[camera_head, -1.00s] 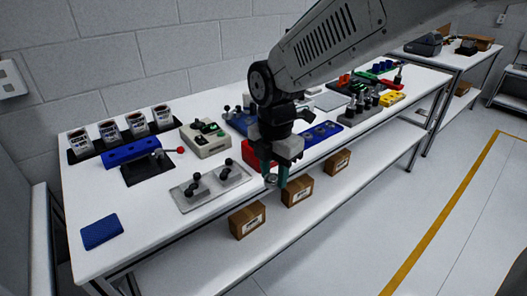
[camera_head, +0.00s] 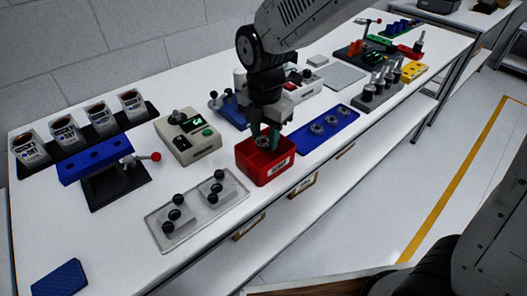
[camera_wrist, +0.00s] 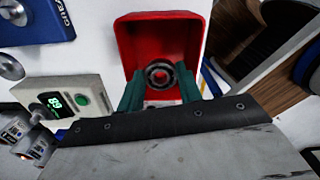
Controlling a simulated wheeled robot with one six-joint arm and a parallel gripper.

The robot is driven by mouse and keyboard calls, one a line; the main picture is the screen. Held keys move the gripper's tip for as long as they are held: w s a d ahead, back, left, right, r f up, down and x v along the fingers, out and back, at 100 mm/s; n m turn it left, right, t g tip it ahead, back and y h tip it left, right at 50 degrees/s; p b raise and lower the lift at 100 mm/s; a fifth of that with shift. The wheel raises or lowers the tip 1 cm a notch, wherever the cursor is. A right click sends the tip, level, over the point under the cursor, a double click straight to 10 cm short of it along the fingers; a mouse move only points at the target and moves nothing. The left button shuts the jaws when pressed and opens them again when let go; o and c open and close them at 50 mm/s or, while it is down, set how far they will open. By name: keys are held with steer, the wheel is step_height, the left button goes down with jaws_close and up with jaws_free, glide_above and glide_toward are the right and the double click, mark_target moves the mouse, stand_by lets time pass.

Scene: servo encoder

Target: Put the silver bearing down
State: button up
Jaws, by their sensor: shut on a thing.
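My gripper (camera_head: 265,137) is shut on the silver bearing (camera_wrist: 159,74), a ring with a dark inner part held between the green fingertips. The bearing also shows in the head view (camera_head: 263,142), at the mouth of a red bin (camera_head: 267,174). In the wrist view the red bin (camera_wrist: 127,42) surrounds the bearing, and its red floor shows through the ring. I cannot tell whether the bearing touches the bin floor. The blue tray (camera_head: 333,129) right of the bin holds several similar bearings.
A beige device with a green display (camera_head: 188,137) stands left of the bin. A clear plate with black knobs (camera_head: 197,211) lies in front of it. A blue fixture (camera_head: 98,160) and several labelled cups (camera_head: 67,133) are further left. The table's front edge is close to the bin.

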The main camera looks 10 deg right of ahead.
mark_target(265, 164)
steer(key=shift+f, duration=3.3)
steer(key=shift+f, duration=0.2)
steer(key=o, duration=0.8)
steer(key=shift+r, duration=0.1)
step_height(265, 164, up, 12)
steer(key=shift+d+r, duration=0.1)
steer(key=shift+r, duration=0.05)
